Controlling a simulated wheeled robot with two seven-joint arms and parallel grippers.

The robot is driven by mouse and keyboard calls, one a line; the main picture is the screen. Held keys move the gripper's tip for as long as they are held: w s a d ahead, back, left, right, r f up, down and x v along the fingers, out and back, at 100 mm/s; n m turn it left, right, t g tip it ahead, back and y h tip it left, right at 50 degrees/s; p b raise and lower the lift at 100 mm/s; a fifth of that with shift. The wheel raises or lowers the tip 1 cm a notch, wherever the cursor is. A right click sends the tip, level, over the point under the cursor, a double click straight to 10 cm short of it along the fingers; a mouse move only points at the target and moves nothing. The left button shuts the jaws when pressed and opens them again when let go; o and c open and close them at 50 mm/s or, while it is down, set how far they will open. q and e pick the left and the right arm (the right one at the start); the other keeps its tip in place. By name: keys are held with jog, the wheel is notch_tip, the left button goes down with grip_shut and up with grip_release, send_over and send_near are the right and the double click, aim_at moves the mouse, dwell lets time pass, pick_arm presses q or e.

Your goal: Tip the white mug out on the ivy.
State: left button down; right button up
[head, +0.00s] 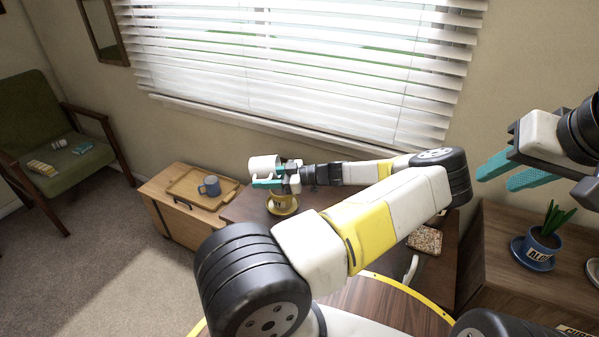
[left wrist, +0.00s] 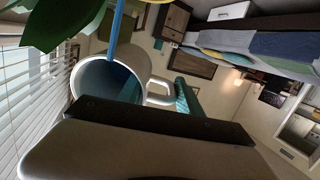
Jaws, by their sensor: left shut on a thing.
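The white mug (head: 263,167) is in my left gripper (head: 274,176), tipped on its side over the yellow pot (head: 282,204). In the left wrist view, the mug (left wrist: 88,82) shows its open mouth and its handle by a teal finger. A narrow blue band (left wrist: 117,28), apparently a stream of liquid, runs from the mouth towards green leaves (left wrist: 62,22). The pot stands on a yellow saucer; its label is mostly hidden, and its plant is hidden behind my gripper in the head view. My right gripper (head: 497,176) is open and empty at the far right.
A wooden tray (head: 184,180) with a blue mug (head: 209,186) stands on the cabinet at left. A blue pot labelled ALOE (head: 541,250) stands on the right cabinet. Window blinds (head: 300,70) hang close behind my left arm. A green armchair (head: 50,140) is far left.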

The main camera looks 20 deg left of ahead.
aim_at(269, 167)
pick_arm(q)
jog(key=shift+w+d+r+y, duration=0.1)
jog(key=shift+d+r+y, duration=0.25)
jog(key=shift+y, duration=0.55)
dwell(1.8)
jog(key=shift+d+r+g+y, duration=0.15)
jog(key=shift+r+g+y, duration=0.25)
jog(key=shift+r+y, duration=0.6)
dwell(1.0)
jog(key=shift+w+d+r+y+b, duration=0.15)
jog(key=shift+d+r+y+b, duration=0.15)
jog(key=shift+y+b, duration=0.3)
dwell(1.4)
jog(key=shift+d+r+g+y, duration=0.2)
jog(key=shift+r+g+y, duration=0.2)
jog(key=shift+r+y, duration=0.25)
dwell(0.6)
